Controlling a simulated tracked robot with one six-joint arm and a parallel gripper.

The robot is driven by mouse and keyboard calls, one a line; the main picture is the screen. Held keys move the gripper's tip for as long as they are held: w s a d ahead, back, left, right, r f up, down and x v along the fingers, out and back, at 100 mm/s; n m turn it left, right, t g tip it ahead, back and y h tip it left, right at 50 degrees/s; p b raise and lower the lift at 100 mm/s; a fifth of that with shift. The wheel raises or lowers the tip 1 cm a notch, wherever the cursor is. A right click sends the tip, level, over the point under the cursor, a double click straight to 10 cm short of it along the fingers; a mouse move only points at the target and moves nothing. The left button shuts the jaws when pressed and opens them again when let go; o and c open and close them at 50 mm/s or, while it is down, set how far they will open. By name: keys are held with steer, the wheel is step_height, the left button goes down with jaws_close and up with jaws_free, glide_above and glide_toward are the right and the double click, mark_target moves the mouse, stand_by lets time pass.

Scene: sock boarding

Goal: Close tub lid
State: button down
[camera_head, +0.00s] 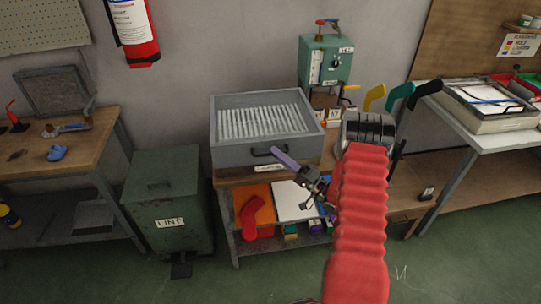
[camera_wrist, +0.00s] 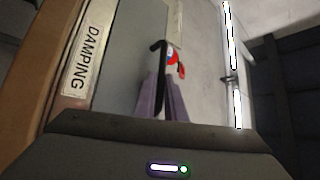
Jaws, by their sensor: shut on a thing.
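A grey box-shaped tub (camera_head: 225,153) stands on the middle bench. A dark bar handle (camera_head: 256,153) is on its front, with a pale label (camera_head: 270,167) below. Pale slats (camera_head: 262,121) show on top; I cannot tell where the lid's edge runs. In the wrist view the purple fingers of my gripper (camera_wrist: 162,92) are shut on the black handle (camera_wrist: 158,46), in front of a grey panel (camera_wrist: 124,55). The label reading DAMPING (camera_wrist: 80,60) is beside that panel.
A green LINT bin (camera_head: 165,195) stands left of the bench. A teal machine (camera_head: 325,60) stands behind the tub to the right. Coloured sock shapes (camera_head: 374,97) stand farther right. The shelf below holds folders (camera_head: 292,200). Wall space above the tub is clear.

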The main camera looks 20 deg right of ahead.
step_height(320, 180, down, 2)
steer(key=shift+f+h, duration=0.2)
steer(key=shift+h, duration=0.1)
steer(key=shift+a, duration=0.2)
steer(key=c, duration=1.9)
jaws_free()
steer(key=shift+o, duration=0.2)
steer(key=v, duration=1.3)
steer(key=shift+s+d, duration=0.25)
steer(key=shift+d, duration=0.2)
steer(key=shift+r, duration=0.1)
